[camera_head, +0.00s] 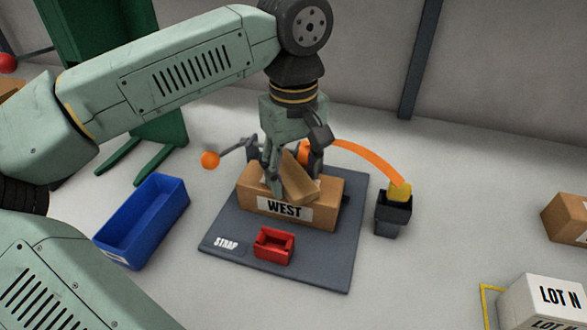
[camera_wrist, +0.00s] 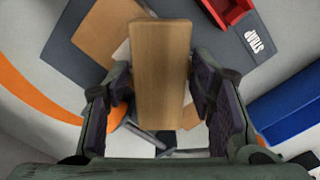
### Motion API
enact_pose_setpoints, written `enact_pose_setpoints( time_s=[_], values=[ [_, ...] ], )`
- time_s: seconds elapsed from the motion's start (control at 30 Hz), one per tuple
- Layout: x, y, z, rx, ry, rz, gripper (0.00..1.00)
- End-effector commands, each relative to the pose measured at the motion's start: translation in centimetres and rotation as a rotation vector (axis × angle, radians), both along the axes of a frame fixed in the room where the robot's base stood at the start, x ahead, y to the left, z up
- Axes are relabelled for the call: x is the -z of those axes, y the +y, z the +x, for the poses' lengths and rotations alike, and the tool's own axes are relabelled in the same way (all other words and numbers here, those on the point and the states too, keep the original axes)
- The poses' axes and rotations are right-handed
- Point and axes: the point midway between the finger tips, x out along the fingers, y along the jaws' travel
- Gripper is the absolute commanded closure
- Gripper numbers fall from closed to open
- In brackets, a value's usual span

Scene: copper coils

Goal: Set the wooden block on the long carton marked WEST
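The long carton (camera_head: 327,211) marked WEST lies on a dark mat in the middle of the head view. Part of it shows behind the block in the wrist view (camera_wrist: 98,36). The wooden block (camera_head: 298,181) is a plain brown bar, tilted over the top of the carton. I cannot tell whether its low end touches the carton. My gripper (camera_head: 291,174) points down above the carton with a finger on either side of the block. In the wrist view the block (camera_wrist: 160,70) sits between the fingertips, which appear to press its sides.
The dark mat (camera_head: 327,267) bears a red tray (camera_head: 273,246) in front of the carton. A blue bin (camera_head: 143,222) stands left. An orange curved strip (camera_head: 372,158) reaches a dark holder (camera_head: 392,217) at right. A white LOT N box (camera_head: 545,301) stands at lower right.

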Motion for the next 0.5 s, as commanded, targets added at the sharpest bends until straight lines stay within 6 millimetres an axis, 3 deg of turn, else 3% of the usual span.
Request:
enact_pose_setpoints(
  time_s=[0.13, 0.5],
  values=[
    [-0.02, 0.00, -0.01, 0.000, 0.000, 0.000, 0.39],
    [-0.80, 0.01, 0.00, 0.000, 0.000, 0.001, 0.39]
  ],
)
